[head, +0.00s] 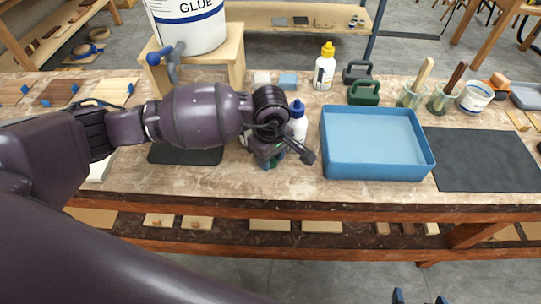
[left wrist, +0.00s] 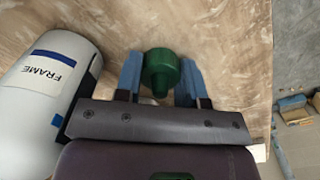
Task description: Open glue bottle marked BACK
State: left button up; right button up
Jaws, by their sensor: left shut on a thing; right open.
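My left gripper (head: 275,158) is low over the front middle of the workbench. The left wrist view shows its blue fingers (left wrist: 161,75) on both sides of a green cap (left wrist: 161,72), shut on it. The bottle under this cap is mostly hidden, and no BACK label can be read. A white bottle with a blue cap (head: 298,119) stands just behind the gripper in the head view. My right gripper (head: 419,298) shows only its fingertips at the bottom edge, apart and empty.
An open blue tray (head: 377,171) is right of the left gripper, with a dark mat (head: 482,160) beyond. A yellow-capped bottle (head: 324,68), green clamp-like block (head: 363,92) and brush jars (head: 412,95) stand behind. A large glue bucket (head: 188,22) sits on a wooden stand.

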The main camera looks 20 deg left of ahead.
pick_arm(q)
jog(key=shift+f, duration=0.15)
jog(key=o, duration=1)
